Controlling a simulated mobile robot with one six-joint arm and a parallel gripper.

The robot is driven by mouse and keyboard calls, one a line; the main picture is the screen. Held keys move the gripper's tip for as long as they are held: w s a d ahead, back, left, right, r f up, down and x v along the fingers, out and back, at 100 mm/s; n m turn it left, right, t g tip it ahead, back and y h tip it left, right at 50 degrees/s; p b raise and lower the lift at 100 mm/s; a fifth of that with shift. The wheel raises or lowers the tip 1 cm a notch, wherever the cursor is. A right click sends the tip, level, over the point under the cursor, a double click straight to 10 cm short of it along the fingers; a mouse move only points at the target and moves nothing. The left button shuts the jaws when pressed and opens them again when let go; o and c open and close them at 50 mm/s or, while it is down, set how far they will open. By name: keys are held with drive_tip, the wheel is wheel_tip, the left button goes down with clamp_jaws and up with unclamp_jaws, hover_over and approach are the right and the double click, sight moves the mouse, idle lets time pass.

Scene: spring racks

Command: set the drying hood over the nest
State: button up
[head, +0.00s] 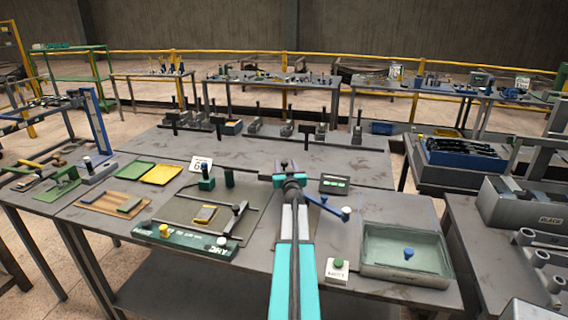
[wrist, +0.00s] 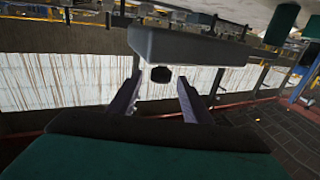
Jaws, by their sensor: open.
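A pale, see-through box-like cover with a blue knob on it, which looks like the drying hood (head: 375,262), sits at the right front of the table. My gripper (head: 288,165) is over the table's middle, between the two and farther back. In the wrist view its fingers (wrist: 160,95) are apart with nothing held; a dark block shows beyond them.
A small display (head: 334,184) and a blue lever (head: 325,206) stand right of my gripper. A white box with a green button (head: 337,270) is left of the cover. Yellow and green mats (head: 162,175) lie at the left. A rail with several upright handles runs behind.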

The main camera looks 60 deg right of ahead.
drive_tip(key=shift+x, duration=1.25)
clamp_jaws()
